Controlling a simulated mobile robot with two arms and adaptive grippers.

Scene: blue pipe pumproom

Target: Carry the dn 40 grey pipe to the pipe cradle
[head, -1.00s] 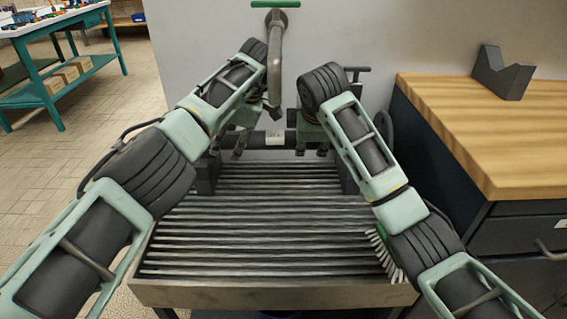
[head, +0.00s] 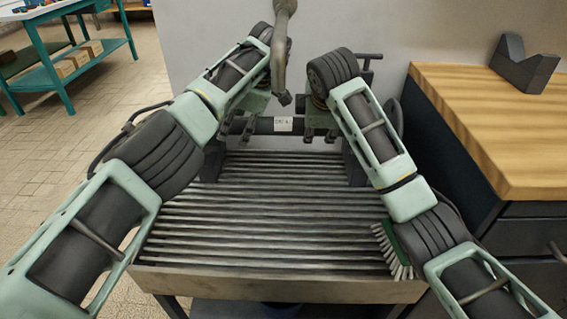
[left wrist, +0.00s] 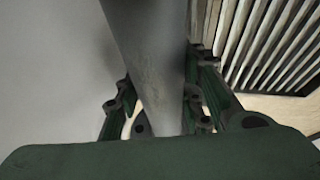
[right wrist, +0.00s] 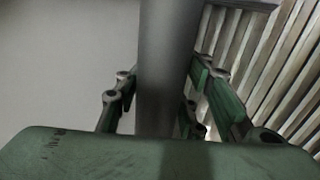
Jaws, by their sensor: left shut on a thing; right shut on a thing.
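The grey pipe (head: 284,124), with a small white label at its middle, lies crosswise at the back of a slatted drain tray. My left gripper (head: 244,128) is shut around it left of the label. My right gripper (head: 320,124) is shut around it right of the label. The pipe also runs between the jaws in the left wrist view (left wrist: 155,60) and the right wrist view (right wrist: 165,65). Dark blocks stand near both pipe ends; I cannot tell whether the pipe touches them. A dark grey V-shaped block, seemingly the pipe cradle (head: 523,66), stands on the wooden bench at right.
The slatted tray (head: 270,284) lies below my arms. A tap (head: 281,50) hangs down between the arms, close to my left wrist. A green brush (head: 388,245) lies at the tray's right edge. The wooden bench top (head: 480,110) is mostly clear. A teal table (head: 50,65) stands far left.

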